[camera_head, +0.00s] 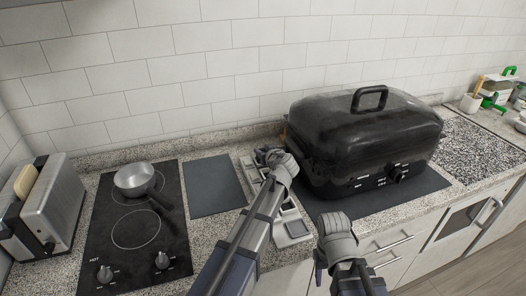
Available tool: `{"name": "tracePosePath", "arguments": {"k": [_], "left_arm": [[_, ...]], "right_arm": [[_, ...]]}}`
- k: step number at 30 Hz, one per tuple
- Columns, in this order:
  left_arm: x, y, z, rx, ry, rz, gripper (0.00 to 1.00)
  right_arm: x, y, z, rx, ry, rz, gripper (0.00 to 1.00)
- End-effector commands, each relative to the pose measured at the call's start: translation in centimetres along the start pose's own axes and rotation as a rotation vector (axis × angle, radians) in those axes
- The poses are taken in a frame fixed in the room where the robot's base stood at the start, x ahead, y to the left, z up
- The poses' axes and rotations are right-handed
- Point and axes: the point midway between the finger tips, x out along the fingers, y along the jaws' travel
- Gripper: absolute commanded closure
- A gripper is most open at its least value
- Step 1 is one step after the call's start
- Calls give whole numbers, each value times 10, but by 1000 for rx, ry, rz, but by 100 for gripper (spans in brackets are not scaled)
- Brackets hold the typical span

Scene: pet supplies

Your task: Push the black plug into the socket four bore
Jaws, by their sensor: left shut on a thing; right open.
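A pale socket strip (291,229) lies on the counter between a dark mat and the black roaster, and my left arm covers much of it. My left gripper (266,156) is over the strip's far end, shut on a small dark thing, likely the black plug. The plug's outline and how it sits against a bore are too small and hidden to tell. My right gripper (320,262) is open and empty at the counter's front edge, near the strip's near end. Which bore is number four cannot be read.
A large black roaster (365,135) stands close right of the strip. A dark flat mat (215,186) lies to its left. Farther left are a cooktop (135,235) with a metal pan (134,178) and a toaster (50,205). Green-handled items stand far right.

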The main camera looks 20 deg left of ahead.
Motion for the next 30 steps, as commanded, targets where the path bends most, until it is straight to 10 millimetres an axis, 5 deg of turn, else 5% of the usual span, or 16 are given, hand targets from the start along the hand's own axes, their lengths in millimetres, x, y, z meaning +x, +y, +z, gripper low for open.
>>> {"name": "tracePosePath", "arguments": {"k": [29,30], "left_arm": [[6,0,15,-1,-1,0,100],[6,0,15,-1,-1,0,57]], "right_arm": [[16,-2,-1,0,0,0,50],[16,-2,-1,0,0,0,50]]}}
